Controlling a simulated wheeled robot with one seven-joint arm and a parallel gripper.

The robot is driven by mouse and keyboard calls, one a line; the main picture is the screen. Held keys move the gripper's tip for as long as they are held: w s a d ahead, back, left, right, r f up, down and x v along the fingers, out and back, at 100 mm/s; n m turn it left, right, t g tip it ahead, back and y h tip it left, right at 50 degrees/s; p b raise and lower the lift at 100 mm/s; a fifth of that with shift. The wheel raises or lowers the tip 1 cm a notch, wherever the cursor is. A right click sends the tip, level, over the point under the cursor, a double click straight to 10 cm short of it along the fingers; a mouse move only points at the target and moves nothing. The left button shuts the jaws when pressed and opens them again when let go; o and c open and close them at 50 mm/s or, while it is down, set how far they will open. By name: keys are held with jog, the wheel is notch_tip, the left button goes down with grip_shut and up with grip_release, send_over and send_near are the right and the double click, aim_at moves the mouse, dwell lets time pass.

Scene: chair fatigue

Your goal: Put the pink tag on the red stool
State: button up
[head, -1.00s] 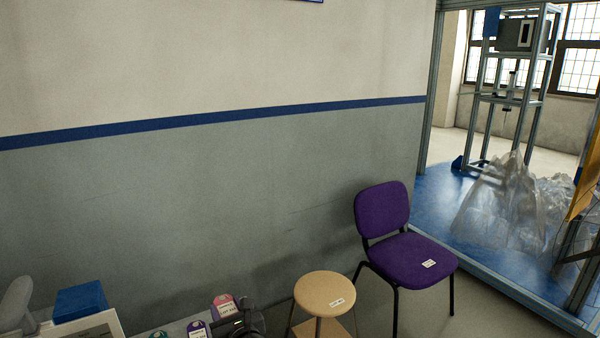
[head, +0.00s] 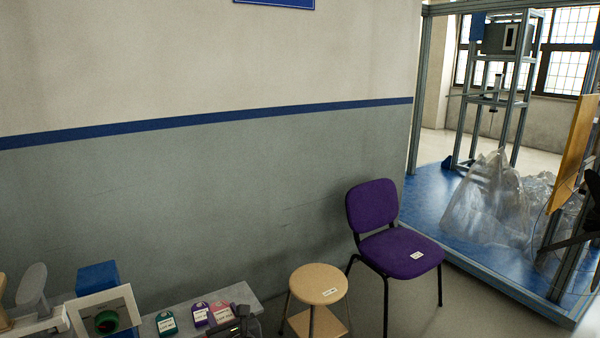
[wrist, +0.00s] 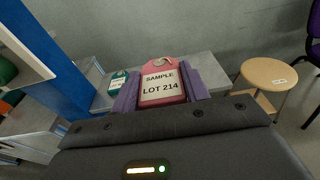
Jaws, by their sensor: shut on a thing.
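The pink tag (wrist: 161,88) shows in the wrist view with a white label reading "SAMPLE LOT 214". My gripper (wrist: 162,84) is shut on it, with one purple finger on each side. In the head view the pink tag (head: 221,312) is at the bottom, over the bench's right part, partly hidden by my dark gripper. I cannot tell whether it touches the bench. No red stool is in view; a round stool with a tan wooden seat (head: 318,280) stands right of the bench.
A purple chair (head: 402,252) stands beside the tan stool. A wall runs behind.

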jog(key=w+d+f+m+t+h, duration=0.1)
jog(key=d+f+m+h, duration=0.15)
jog(key=d+f, duration=0.7)
jog(key=w+d+f+m+h, duration=0.1)
jog(key=d+f+m+h, duration=0.15)
jog(key=d+f, duration=0.7)
jog(key=w+d+f+m+t+h, duration=0.1)
jog(key=d+f+h, duration=0.25)
jog(key=d, duration=1.15)
jog(key=s+r+p, duration=0.2)
jog(key=r+p, duration=0.5)
jog(key=r, duration=0.1)
jog(key=s+r+p, duration=0.2)
jog(key=r+p, duration=0.6)
jog(key=r, duration=0.1)
jog(key=shift+s+a+r, duration=0.2)
jog(key=shift+s+a, duration=0.1)
jog(key=shift+a, duration=0.05)
jog(key=s+f, duration=0.5)
jog(key=f, duration=0.2)
jog(key=shift+f, duration=0.35)
jog(key=shift+w, duration=0.1)
